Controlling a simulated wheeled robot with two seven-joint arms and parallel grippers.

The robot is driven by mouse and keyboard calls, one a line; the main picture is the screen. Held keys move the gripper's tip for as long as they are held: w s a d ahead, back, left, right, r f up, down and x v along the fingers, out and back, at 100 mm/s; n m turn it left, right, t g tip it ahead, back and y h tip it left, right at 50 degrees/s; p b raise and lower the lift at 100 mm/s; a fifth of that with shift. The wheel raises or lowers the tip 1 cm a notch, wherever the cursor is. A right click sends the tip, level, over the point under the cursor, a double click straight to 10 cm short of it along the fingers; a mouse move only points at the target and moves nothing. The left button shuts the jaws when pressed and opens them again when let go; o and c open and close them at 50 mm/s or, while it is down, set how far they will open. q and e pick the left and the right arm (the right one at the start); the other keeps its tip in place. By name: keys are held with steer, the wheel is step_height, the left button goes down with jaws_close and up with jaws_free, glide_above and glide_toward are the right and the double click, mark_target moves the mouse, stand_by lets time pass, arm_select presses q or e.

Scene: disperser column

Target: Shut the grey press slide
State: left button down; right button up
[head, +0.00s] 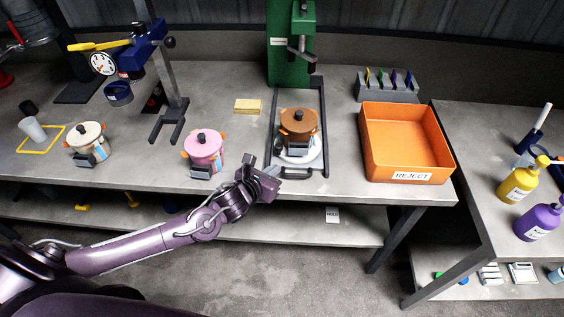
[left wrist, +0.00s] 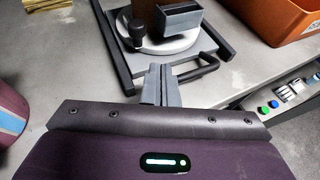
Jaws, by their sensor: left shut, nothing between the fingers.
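The grey press slide is a dark frame (head: 325,130) reaching forward from the green press (head: 291,45), with a handle (head: 297,172) at its front edge. A round pale plate (head: 312,160) in the frame carries a brown pot (head: 299,124), which stands in front of the press column. My left gripper (head: 272,172) is shut and empty, just left of the handle at the table's front edge. In the left wrist view its fingertips (left wrist: 161,72) point at the frame's front bar, beside the handle (left wrist: 205,69). I cannot tell whether they touch it. My right gripper is not in view.
A pink pot (head: 205,150) stands left of my gripper, near a blue gauge stand (head: 172,85) and a cream pot (head: 88,142). A yellow block (head: 248,106) lies left of the frame. An orange reject bin (head: 437,165) stands close on its right.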

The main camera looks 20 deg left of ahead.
mark_target(288, 160)
arm_select(q)
steer(key=shift+x, duration=2.8)
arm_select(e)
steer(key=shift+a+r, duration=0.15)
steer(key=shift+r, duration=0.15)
